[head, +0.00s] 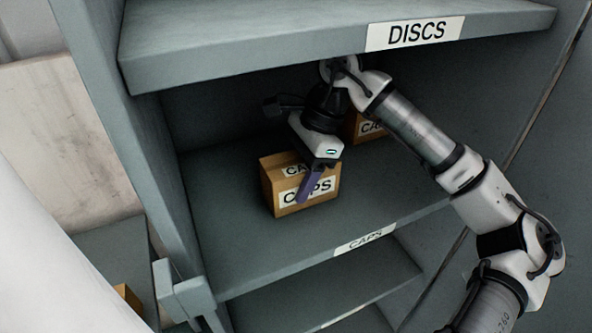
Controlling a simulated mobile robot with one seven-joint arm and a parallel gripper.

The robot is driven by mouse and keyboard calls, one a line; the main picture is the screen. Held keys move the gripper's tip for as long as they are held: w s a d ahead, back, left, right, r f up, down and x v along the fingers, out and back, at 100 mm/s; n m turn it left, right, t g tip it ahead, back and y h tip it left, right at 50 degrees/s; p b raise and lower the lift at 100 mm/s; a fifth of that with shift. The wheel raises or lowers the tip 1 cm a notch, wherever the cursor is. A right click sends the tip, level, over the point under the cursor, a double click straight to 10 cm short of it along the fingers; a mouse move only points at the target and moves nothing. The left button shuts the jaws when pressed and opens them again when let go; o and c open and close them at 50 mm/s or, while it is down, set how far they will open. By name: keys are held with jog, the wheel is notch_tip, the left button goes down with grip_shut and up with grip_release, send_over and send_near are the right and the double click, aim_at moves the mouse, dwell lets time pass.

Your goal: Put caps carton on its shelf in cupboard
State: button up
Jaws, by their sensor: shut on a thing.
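The caps carton (273,186) is a brown box with white labels reading CAPS on its front and top. It is at the shelf labelled CAPS (385,212) inside the grey cupboard, toward the shelf's left half. My gripper (310,180) comes down over the carton from above and is shut on it, with one purple finger in front of the front label. The other finger is hidden. The carton looks upright. I cannot tell whether its base touches the shelf.
Another brown carton (361,132) with a CAPS label stands further back, partly behind my arm. The DISCS shelf (250,60) is close above. A lower shelf (330,290) lies below. The cupboard's left side wall (135,150) borders the opening. The CAPS shelf has bare room left and right.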

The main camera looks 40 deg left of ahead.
jog(key=shift+f, duration=0.2)
jog(key=o, duration=1.2)
jog(key=shift+o, duration=0.2)
jog(key=shift+r, duration=0.1)
jog(key=shift+r, duration=0.2)
jog(key=shift+b+v, duration=0.6)
jog(key=shift+v, duration=0.65)
jog(key=w+d, duration=0.2)
jog(key=w, duration=0.1)
jog(key=w+d+b, duration=0.1)
jog(key=w+d, duration=0.1)
jog(key=w, duration=0.2)
jog(key=w+d, duration=0.2)
jog(key=w, duration=0.1)
jog(key=shift+w+d+r+b, duration=0.1)
jog(key=shift+w+b, duration=0.2)
jog(key=shift+b, duration=0.1)
